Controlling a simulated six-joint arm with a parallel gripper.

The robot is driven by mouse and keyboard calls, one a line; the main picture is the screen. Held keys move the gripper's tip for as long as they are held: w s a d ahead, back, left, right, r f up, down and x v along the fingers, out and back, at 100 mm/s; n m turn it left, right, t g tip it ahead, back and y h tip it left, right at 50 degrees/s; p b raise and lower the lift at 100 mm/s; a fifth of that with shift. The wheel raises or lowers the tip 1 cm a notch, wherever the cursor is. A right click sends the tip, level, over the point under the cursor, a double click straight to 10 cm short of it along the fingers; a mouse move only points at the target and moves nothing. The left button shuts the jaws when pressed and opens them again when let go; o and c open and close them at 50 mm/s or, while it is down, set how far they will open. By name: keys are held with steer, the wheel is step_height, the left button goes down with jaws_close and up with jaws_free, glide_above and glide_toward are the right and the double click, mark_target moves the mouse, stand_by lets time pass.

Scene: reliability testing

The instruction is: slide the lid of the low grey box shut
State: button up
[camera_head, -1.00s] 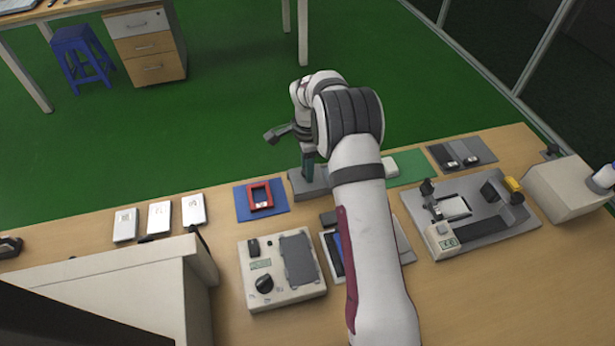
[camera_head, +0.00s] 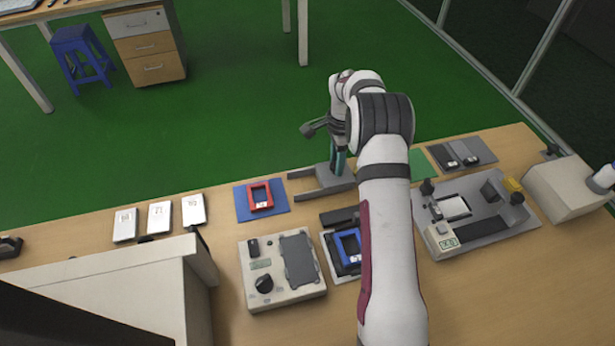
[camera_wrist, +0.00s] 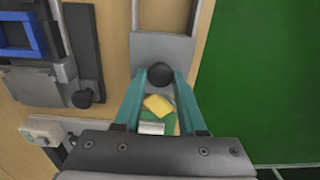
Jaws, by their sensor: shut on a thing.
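The low grey box shows in the head view as two parallel grey rails (camera_head: 302,195) with bare wood colour between them at the left. Its grey lid (camera_head: 333,183) lies towards the right end, partly behind my arm. In the wrist view the lid (camera_wrist: 150,45) is a flat grey plate between the rails, with a round black knob (camera_wrist: 159,74). My gripper (camera_wrist: 160,76) is shut on this knob, one teal finger on each side. A yellow piece (camera_wrist: 157,104) and a silver piece (camera_wrist: 151,128) show between the fingers; I cannot tell what they rest on.
A red frame on a blue mat (camera_head: 240,207) lies left of the box. A blue frame (camera_head: 347,244) in a dark holder, a control box (camera_head: 254,285) and a grey fixture (camera_head: 490,236) stand nearer. A green mat (camera_head: 421,164) lies to the right.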

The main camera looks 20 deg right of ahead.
steer(key=shift+d, duration=0.15)
steer(key=o, duration=0.7)
steer(key=shift+r, duration=2.55)
steer(key=shift+r, duration=0.1)
steer(key=s+a+r+n+y, duration=0.1)
steer(key=s+a+r+n, duration=0.2)
steer(key=s+a+r, duration=0.35)
steer(key=s+a+r+n, duration=0.4)
steer(key=s+r, duration=0.3)
steer(key=s, duration=0.4)
steer(key=s+a+n, duration=0.1)
steer(key=s+a, duration=0.1)
steer(key=s, duration=0.4)
steer(key=s+a+f+n, duration=0.1)
steer(key=s+a+n, duration=0.1)
steer(key=s, duration=0.5)
steer(key=s+a+f+n, duration=0.1)
steer(key=s+n, duration=0.1)
steer(key=s, duration=0.4)
steer(key=shift+s+a+y, duration=0.3)
steer(key=shift+a+y, duration=0.1)
